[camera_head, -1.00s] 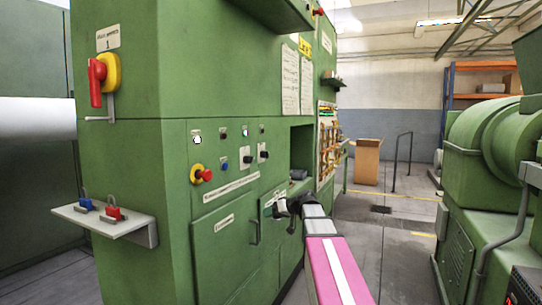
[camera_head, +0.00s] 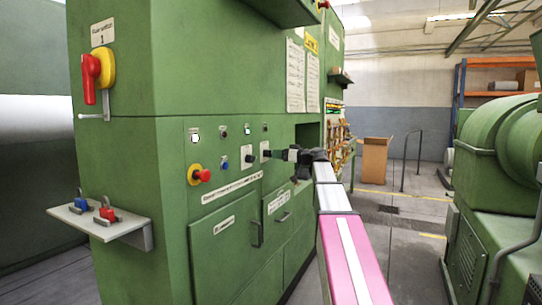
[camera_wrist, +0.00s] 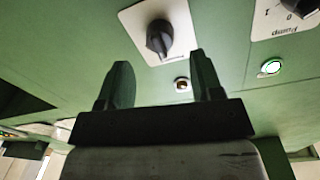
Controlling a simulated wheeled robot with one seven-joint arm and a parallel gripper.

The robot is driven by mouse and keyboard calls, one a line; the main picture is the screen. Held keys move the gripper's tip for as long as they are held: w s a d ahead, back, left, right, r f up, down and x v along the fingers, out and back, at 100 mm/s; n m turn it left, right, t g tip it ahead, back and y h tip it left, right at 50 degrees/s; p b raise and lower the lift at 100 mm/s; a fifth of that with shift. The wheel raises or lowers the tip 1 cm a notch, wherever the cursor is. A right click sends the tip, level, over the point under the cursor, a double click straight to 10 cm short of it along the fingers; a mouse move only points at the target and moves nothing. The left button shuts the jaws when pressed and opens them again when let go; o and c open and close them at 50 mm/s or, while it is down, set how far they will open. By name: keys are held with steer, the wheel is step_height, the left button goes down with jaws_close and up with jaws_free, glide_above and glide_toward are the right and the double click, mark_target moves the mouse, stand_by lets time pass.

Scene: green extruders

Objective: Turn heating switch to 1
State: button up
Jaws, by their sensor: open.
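A black rotary knob on a white plate (camera_wrist: 158,36) is near the middle top of the wrist view. Its label is not readable, so I cannot confirm that it is the heating switch. In the head view it seems to be the right-hand knob (camera_head: 265,150) on the green cabinet's panel. My gripper (camera_wrist: 159,60) is open and empty, with the knob just beyond and between its two dark fingertips, apparently not touching. In the head view my gripper (camera_head: 277,153) is at the panel, close to that knob.
Below the knob are small round buttons, one lit green-white (camera_wrist: 270,67). The panel also has a red emergency button (camera_head: 202,175) on yellow. A red lever (camera_head: 91,78) and a shelf with padlocks (camera_head: 105,222) are left. Floor is open between cabinet and green machine (camera_head: 500,180).

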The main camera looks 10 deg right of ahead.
mark_target(268, 153)
steer(key=shift+x, duration=2.4)
steer(key=c, duration=0.9)
